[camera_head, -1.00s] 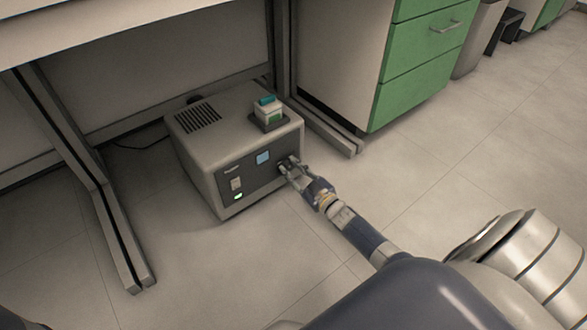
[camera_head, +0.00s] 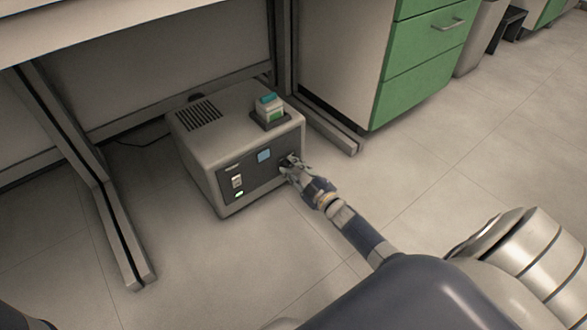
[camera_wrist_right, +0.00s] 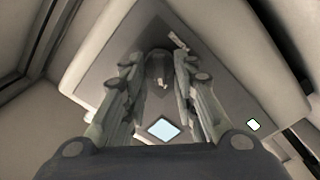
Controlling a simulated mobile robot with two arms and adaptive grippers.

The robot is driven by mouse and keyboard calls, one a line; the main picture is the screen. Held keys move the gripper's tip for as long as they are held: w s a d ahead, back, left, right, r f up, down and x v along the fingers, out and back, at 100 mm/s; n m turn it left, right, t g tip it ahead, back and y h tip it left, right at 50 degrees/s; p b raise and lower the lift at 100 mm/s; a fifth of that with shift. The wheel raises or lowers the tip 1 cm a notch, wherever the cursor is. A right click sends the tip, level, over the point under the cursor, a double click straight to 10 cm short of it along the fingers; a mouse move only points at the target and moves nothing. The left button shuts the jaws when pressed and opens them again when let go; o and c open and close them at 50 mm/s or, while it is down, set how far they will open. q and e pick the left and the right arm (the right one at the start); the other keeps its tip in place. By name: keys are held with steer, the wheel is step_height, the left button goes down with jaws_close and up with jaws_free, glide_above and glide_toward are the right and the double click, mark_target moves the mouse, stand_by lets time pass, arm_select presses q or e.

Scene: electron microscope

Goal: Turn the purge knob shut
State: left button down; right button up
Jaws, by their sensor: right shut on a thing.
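The purge knob (camera_wrist_right: 158,68) is a dark round knob on the front panel of a grey box (camera_head: 205,155). In the right wrist view it sits between the two fingers of my right gripper (camera_wrist_right: 158,80). In the head view my right gripper (camera_head: 288,168) is at the right end of the dark panel, shut on the knob and hiding most of it. The panel also has a small blue screen (camera_head: 265,156), a switch (camera_head: 237,181) and a lit green light (camera_head: 239,194). My left gripper is not in view.
The box stands on the floor under a bench, beside a metal bench leg (camera_head: 100,190). A small white and teal container (camera_head: 268,104) sits on top of the box. A green-drawer cabinet (camera_head: 425,65) stands at the right. The floor in front is clear.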

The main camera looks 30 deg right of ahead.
steer(key=o, duration=1)
steer(key=s, duration=1.2)
steer(key=shift+d, duration=0.4)
